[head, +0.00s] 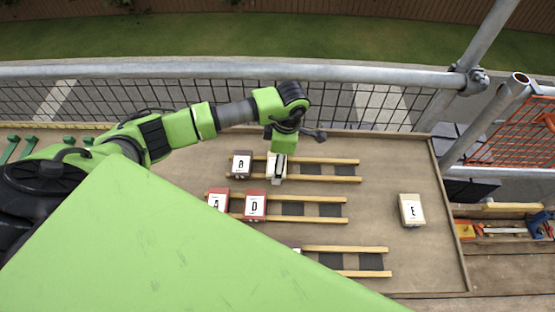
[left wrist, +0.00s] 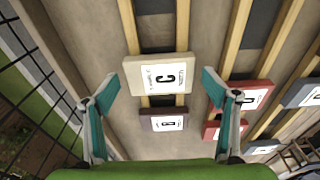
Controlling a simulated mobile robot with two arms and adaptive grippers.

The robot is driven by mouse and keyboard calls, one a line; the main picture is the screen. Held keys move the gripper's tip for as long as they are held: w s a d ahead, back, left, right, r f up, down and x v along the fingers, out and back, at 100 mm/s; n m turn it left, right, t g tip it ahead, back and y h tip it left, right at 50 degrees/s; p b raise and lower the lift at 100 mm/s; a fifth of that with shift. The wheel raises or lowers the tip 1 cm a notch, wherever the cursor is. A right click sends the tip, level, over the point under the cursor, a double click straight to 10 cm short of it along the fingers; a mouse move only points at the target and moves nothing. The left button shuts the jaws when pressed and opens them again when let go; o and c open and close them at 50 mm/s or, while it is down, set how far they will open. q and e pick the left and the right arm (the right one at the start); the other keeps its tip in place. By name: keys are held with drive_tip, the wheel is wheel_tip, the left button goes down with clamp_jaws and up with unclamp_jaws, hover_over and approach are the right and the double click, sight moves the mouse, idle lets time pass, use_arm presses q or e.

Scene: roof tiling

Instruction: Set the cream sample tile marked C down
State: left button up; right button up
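The cream tile marked C (left wrist: 150,74) lies across two wooden battens in the left wrist view, beside the brown-grey tile marked B (left wrist: 165,121). In the head view the cream tile (head: 270,172) is partly hidden by my left gripper (head: 281,160), just right of tile B (head: 242,164). My left gripper (left wrist: 160,83) is open. Its two fingers stand apart on either side of tile C, with gaps showing between them and the tile. My right gripper is not in view.
Red tiles A (head: 217,200) and D (head: 256,205) lie on the middle batten pair. A cream tile E (head: 412,210) lies alone on the board at right. Dark empty slots (head: 310,169) continue right along the battens. A metal rail (head: 380,76) with mesh runs behind.

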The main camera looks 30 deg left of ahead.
use_arm(q)
drive_tip(key=shift+r+p, duration=0.55)
wheel_tip(320, 180, up, 12)
drive_tip(key=d+b, duration=0.1)
drive_tip(key=b, duration=0.3)
drive_tip(key=shift+w+d+f, duration=0.15)
drive_tip(key=shift+w+d, duration=0.05)
drive_tip(key=shift+w, duration=0.05)
